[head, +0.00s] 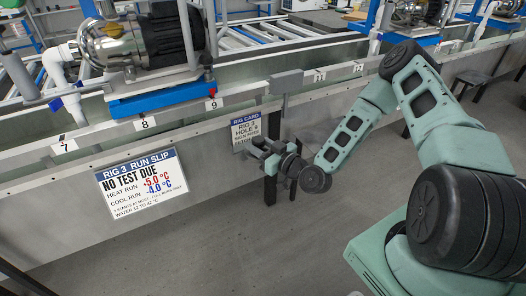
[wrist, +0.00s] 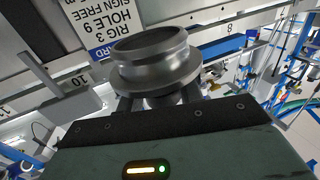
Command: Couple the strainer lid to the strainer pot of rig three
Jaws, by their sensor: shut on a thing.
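My gripper (head: 267,150) hangs low in front of the bench's front panel, beside the rig card, in the head view. In the wrist view my gripper (wrist: 157,98) is shut on a round, flanged grey metal piece (wrist: 150,58), which looks like the strainer lid. Its open, hollow-looking end faces away from my palm. In the head view the held piece is too small and dark to make out. I cannot pick out the strainer pot of rig three in either view.
A steel pump (head: 140,40) on a blue base stands at the upper left, with white pipes (head: 62,75) beside it. The run slip (head: 142,186) and rig card (head: 247,130) hang on the bench front. A numbered rail (head: 180,110) runs above. The floor (head: 220,245) in front is clear.

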